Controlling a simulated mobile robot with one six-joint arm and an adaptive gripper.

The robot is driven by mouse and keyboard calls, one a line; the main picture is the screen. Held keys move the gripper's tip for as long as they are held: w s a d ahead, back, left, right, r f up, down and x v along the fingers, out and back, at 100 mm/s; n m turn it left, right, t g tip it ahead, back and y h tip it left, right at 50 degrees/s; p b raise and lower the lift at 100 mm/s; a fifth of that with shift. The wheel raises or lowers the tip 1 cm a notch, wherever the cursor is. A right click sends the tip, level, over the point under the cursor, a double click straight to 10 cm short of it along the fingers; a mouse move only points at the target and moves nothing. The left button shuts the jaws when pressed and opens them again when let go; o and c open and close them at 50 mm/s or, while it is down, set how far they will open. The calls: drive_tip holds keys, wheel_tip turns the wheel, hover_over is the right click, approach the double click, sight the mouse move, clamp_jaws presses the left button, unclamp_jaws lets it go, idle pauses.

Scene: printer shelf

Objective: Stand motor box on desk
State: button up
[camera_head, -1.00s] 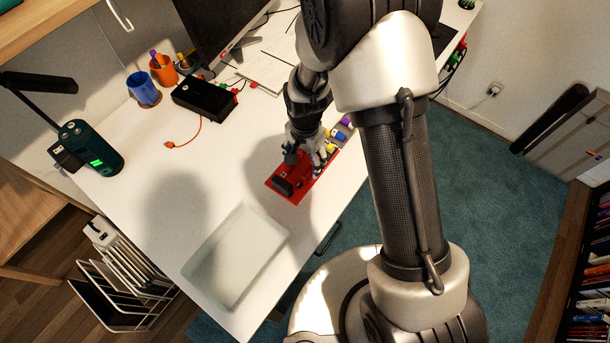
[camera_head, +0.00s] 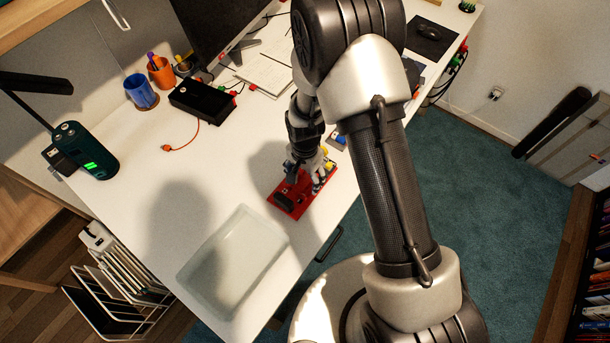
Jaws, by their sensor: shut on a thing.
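A flat-looking red box (camera_head: 291,203) with dark shapes on its face lies at the right part of the white desk (camera_head: 130,205), near its front edge. I take it to be the motor box; no label is readable. My gripper (camera_head: 304,174) points down over its far part and is shut on it. The fingertips are small and partly hidden, so the exact grip is unclear. The box is not upright. I cannot tell whether it touches the desk or is just above it.
A pale tray (camera_head: 183,277) is at the front left of the box. Small coloured items (camera_head: 338,139) are behind the gripper. A black box (camera_head: 202,101), blue cup (camera_head: 141,91), orange cup (camera_head: 161,72) and green-lit device (camera_head: 89,150) stand farther back. Desk left of the gripper is clear.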

drive_tip(key=o, duration=1.2)
wheel_tip(320, 180, up, 12)
drive_tip(key=p, duration=0.4)
drive_tip(key=shift+r, duration=0.25)
wheel_tip(320, 180, up, 8)
drive_tip(key=n, duration=0.1)
hover_over(305, 181)
drive_tip(key=d, duration=0.2)
drive_tip(key=s+d+r+n+t, duration=0.1)
drive_tip(key=s+d+r, duration=0.1)
drive_tip(key=r, duration=0.4)
drive_tip(key=s+d+r+n+t, duration=0.1)
drive_tip(key=s+d+r, duration=0.2)
drive_tip(key=r, duration=0.3)
drive_tip(key=s+d+r+n+t, duration=0.1)
drive_tip(key=s+d+r, duration=0.1)
drive_tip(key=s, duration=0.3)
drive_tip(key=s+d+r+n, duration=0.1)
drive_tip(key=s+r+n, duration=0.1)
drive_tip(key=s+r, duration=0.2)
drive_tip(key=s+d+r+n+t, duration=0.1)
drive_tip(key=s+d+r, duration=0.1)
drive_tip(key=s, duration=0.3)
drive_tip(key=shift+s+d+r+n+t, duration=0.3)
drive_tip(key=shift+r, duration=0.25)
